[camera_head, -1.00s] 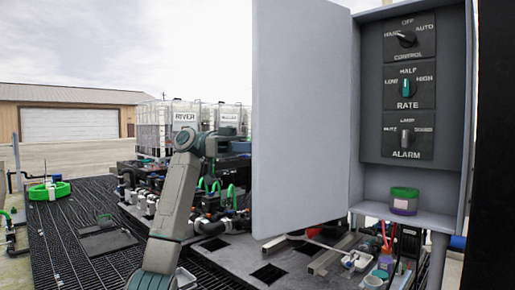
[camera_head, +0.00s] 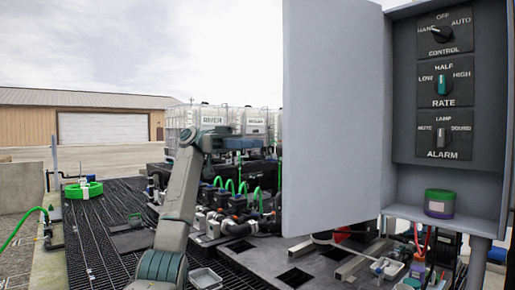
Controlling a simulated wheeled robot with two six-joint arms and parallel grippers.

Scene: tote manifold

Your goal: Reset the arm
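My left arm (camera_head: 178,205) rises from the bottom of the head view, bends at its elbow and reaches right. My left gripper (camera_head: 258,144) is at the far end, small and dark against the tote equipment. I cannot make out its fingers or anything held in them. It is left of the grey cabinet door (camera_head: 335,120) in the picture. My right gripper is not in view.
The open cabinet holds a panel with CONTROL (camera_head: 441,34), RATE (camera_head: 443,87) and ALARM (camera_head: 443,140) knobs. A green-lidded purple jar (camera_head: 439,203) stands on its shelf. White totes (camera_head: 212,117) stand behind my arm. Dark grating (camera_head: 105,235) covers the left floor.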

